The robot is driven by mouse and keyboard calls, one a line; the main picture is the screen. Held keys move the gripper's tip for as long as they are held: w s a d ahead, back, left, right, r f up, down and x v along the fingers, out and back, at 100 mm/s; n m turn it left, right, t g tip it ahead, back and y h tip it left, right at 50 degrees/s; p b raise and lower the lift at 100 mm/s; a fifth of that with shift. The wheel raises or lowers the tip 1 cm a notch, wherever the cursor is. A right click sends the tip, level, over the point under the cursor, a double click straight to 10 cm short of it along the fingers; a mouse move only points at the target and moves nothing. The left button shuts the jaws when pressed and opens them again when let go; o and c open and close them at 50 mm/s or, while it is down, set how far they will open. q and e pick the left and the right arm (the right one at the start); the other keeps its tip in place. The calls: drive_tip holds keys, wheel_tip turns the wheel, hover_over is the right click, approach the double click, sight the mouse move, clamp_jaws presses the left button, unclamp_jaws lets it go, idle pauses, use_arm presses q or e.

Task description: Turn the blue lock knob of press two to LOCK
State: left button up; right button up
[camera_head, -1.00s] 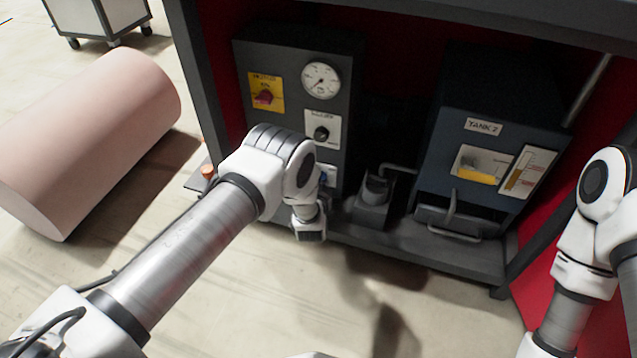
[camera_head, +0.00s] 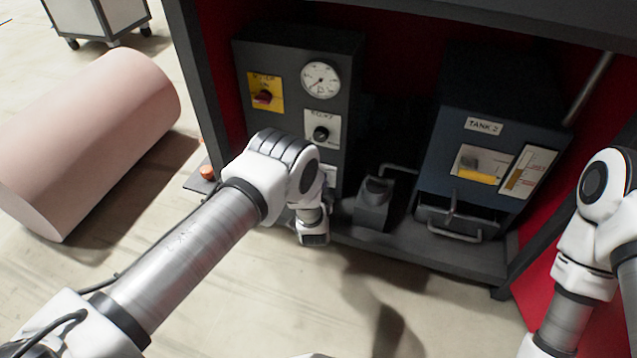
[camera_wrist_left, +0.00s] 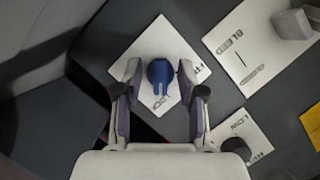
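The blue lock knob (camera_wrist_left: 159,74) sits on a white plate (camera_wrist_left: 152,44) in the left wrist view. Upside-down lettering that looks like LOCK shows at the plate's lower left; the lettering on its right side is partly covered by a finger. My left gripper (camera_wrist_left: 160,82) is open, with one finger on each side of the knob and a visible gap to it. In the head view my left wrist (camera_head: 312,228) is in front of the lower part of the dark control panel (camera_head: 345,90), and the fingers and knob are hidden. My right gripper is outside the views.
The panel also carries a gauge (camera_head: 321,79), a red switch on a yellow plate (camera_head: 264,97) and a black knob (camera_head: 321,133). A grey pedestal (camera_head: 373,205) and the TANK 2 box (camera_head: 452,115) stand to the right. A pink cylinder (camera_head: 95,135) lies at left.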

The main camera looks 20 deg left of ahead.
use_arm(q)
drive_tip(key=v, duration=1.2)
drive_tip(key=shift+r, duration=0.1)
